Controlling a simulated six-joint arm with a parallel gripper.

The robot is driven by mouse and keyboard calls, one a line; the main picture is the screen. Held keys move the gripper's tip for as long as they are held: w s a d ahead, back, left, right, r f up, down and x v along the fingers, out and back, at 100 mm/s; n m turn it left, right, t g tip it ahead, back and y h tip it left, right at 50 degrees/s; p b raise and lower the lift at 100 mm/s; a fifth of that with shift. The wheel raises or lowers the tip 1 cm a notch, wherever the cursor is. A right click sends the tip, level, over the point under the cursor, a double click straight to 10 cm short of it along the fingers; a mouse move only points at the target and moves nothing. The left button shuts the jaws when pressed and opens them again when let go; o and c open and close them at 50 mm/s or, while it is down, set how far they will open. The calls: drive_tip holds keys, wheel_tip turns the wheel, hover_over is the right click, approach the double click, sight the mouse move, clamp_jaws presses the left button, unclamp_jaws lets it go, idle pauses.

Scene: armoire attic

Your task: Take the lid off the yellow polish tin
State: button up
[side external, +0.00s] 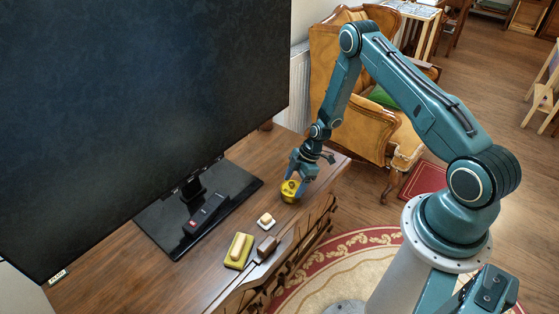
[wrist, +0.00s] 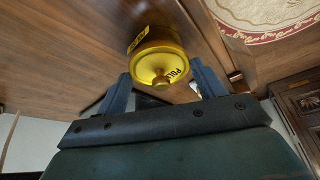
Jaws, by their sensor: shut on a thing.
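The yellow polish tin (side external: 290,196) stands near the right end of the brown wooden cabinet top. In the wrist view the tin (wrist: 158,40) shows dark lettering, and its round yellow lid (wrist: 150,68) with a small knob faces the camera. My gripper (side external: 293,179) is over the tin from above. In the wrist view my gripper's blue fingers (wrist: 161,78) lie on either side of the lid, shut on it. The lid is on the tin; any gap between them is too small to tell.
A large dark screen on a black base (side external: 157,222) fills the left, with a black remote (side external: 205,214) on the base. A yellow block (side external: 238,251), a brown brush (side external: 267,247) and a small pale dish (side external: 266,222) lie in front of the tin. An armchair (side external: 345,70) stands behind.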

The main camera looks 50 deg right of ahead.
wheel_tip(320, 180, up, 19)
idle(0.7)
drive_tip(key=shift+r, duration=0.1)
idle(0.5)
drive_tip(key=m, duration=0.1)
hover_over(259, 182)
drive_tip(key=d, duration=0.1)
drive_tip(key=f, duration=1.7)
drive_tip(key=shift+s+d+f, duration=0.1)
drive_tip(key=shift+s+f, duration=0.05)
drive_tip(key=shift+s, duration=0.25)
drive_tip(key=shift+f, duration=0.1)
drive_tip(key=shift+f, duration=1.8)
drive_tip(key=shift+f, duration=0.1)
